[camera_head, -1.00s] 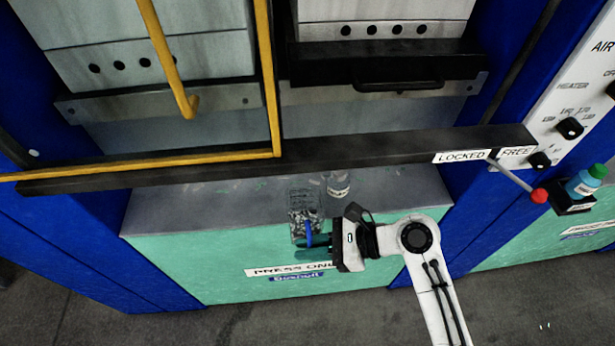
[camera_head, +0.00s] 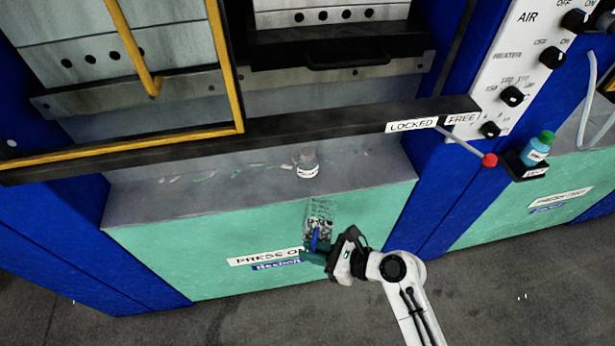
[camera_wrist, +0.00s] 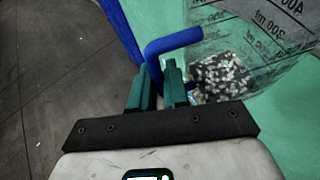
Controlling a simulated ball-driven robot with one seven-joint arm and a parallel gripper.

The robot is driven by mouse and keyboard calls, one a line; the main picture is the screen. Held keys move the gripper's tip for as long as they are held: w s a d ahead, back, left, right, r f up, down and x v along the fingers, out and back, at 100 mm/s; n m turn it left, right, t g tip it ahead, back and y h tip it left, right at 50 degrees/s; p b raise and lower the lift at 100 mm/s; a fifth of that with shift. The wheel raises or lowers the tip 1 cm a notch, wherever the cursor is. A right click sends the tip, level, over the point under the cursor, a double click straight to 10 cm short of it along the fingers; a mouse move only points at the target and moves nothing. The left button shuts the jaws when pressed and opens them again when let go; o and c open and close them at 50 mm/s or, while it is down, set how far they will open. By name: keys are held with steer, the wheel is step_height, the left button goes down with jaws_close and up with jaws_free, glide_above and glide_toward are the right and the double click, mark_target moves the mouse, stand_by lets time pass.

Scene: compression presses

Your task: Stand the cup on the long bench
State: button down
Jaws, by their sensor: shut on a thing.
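The cup (camera_head: 319,221) is a clear measuring cup with dark and white granules in its bottom and a blue handle. My gripper (camera_head: 312,254) is shut on the blue handle and holds the cup roughly upright in front of the green press front. In the wrist view the teal fingers (camera_wrist: 160,88) close around the lower part of the blue handle. There the cup (camera_wrist: 235,55) shows grey millilitre marks, and its top is cut off. I cannot make out a long bench in these views.
A red-knobbed lever (camera_head: 489,160) and a blue bottle (camera_head: 537,150) are at right. The floor in front is clear.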

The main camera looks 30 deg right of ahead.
step_height(320, 180, down, 8)
steer(key=w+d+m+t+h, duration=0.1)
steer(key=m+t+h, duration=0.1)
steer(key=m+h, duration=0.5)
steer(key=shift+d+r+t+h, duration=0.15)
steer(key=shift+r+t+h, duration=0.15)
steer(key=shift+h, duration=0.2)
